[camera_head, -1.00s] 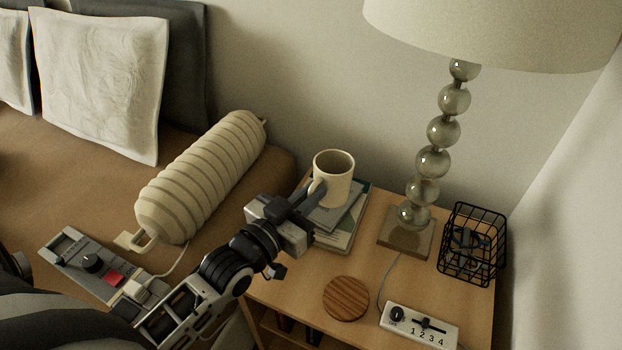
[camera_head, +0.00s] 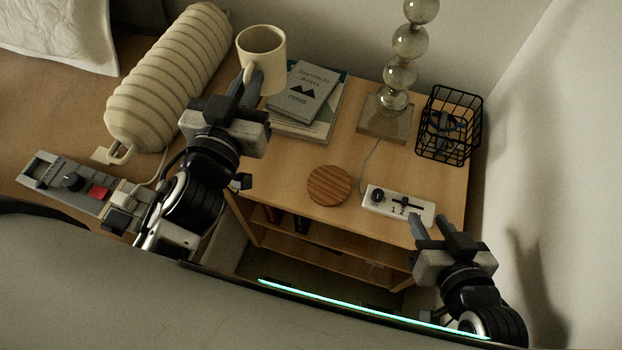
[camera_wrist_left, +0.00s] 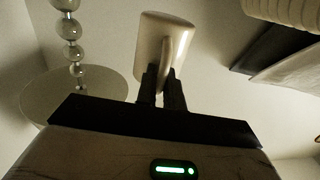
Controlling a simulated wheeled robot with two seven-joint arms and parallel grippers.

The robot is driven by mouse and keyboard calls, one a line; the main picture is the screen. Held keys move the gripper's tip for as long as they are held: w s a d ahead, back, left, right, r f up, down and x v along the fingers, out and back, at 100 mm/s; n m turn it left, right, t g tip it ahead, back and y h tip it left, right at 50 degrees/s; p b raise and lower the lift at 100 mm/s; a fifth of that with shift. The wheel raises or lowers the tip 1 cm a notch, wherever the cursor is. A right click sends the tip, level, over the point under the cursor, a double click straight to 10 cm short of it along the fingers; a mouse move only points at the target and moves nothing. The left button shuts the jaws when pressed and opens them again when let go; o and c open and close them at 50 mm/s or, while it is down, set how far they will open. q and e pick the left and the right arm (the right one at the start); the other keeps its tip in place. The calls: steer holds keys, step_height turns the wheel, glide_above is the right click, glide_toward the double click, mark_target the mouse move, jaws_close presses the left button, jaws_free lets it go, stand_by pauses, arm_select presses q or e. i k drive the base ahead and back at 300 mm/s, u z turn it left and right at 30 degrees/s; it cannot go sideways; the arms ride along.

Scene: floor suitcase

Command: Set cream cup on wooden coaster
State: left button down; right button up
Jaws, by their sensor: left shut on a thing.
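The cream cup (camera_head: 264,58) is upright in the head view, at the upper left of the books. My left gripper (camera_head: 250,82) is shut on the cup's handle. The cup also shows in the left wrist view (camera_wrist_left: 150,50), with the fingers (camera_wrist_left: 162,85) on its handle. The round wooden coaster (camera_head: 329,186) lies bare on the nightstand, to the right of and nearer than the cup. My right gripper (camera_head: 433,228) is at the lower right, by the nightstand's front right; its fingers look apart with nothing between them.
Books (camera_head: 305,92) lie on the nightstand (camera_head: 290,165) behind the coaster. A white numbered controller (camera_head: 398,204) lies right of the coaster. The lamp base (camera_head: 385,122) and black wire basket (camera_head: 450,125) stand behind. A ribbed bolster (camera_head: 165,80) lies on the bed at left.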

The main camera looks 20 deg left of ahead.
mark_target(325, 189)
steer(key=u, duration=0.7)
steer(key=k, duration=0.8)
steer(key=z, duration=0.75)
